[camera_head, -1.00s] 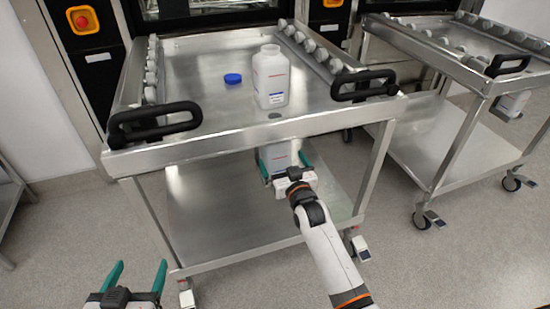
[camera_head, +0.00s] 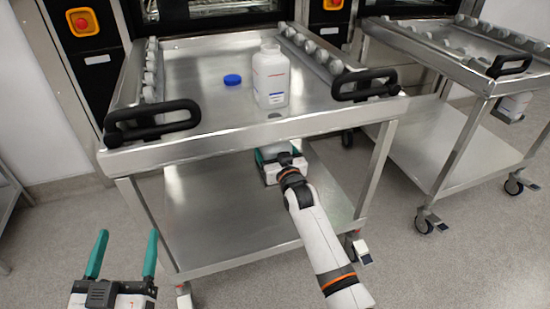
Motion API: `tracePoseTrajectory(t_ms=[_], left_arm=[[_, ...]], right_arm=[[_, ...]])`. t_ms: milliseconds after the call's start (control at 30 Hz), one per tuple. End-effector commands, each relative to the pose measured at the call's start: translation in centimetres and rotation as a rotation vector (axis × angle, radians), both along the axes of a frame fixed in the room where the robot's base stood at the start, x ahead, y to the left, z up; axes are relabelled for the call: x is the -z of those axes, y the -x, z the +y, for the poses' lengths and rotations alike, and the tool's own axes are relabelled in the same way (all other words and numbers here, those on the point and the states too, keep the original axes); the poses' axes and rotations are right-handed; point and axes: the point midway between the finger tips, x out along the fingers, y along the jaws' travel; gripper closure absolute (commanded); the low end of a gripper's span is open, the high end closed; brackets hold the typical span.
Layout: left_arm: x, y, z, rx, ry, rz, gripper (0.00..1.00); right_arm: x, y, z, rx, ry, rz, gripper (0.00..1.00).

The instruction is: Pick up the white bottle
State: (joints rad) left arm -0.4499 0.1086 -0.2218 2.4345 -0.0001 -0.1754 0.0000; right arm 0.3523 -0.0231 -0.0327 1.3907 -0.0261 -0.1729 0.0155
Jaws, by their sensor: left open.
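My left gripper (camera_head: 127,234) is open and empty at the lower left, in front of the cart, well away from the bottle. My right gripper (camera_head: 279,162) is under the tray's front edge, below the bottle on top. Its fingertips are mostly hidden. A second white container (camera_head: 274,151) shows partly between its fingers; whether they grip it I cannot tell.
The near cart's tray (camera_head: 200,60) has a black handle (camera_head: 152,124) at left and another (camera_head: 364,86) at right, with rollers along both sides. Its lower shelf (camera_head: 230,220) is mostly clear.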

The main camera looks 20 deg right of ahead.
Motion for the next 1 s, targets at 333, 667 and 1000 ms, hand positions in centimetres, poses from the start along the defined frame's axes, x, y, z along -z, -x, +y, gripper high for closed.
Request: tracePoseTrajectory(t_ms=[333, 667, 1000], left_arm=[[0.0, 0.0, 0.0, -0.001, 0.000, 0.001, 0.29], [0.1, 0.0, 0.0, -0.001, -0.002, 0.011, 0.29], [2.9, -0.1, 0.4, -0.012, -0.051, 0.198, 0.29]], right_arm=[[-0.4, 0.0, 0.0, 0.000, 0.000, -0.008, 0.73], [-0.5, 0.0, 0.0, 0.000, 0.000, -0.008, 0.73], [-2.2, 0.0, 0.0, 0.000, 0.000, -0.009, 0.73]])
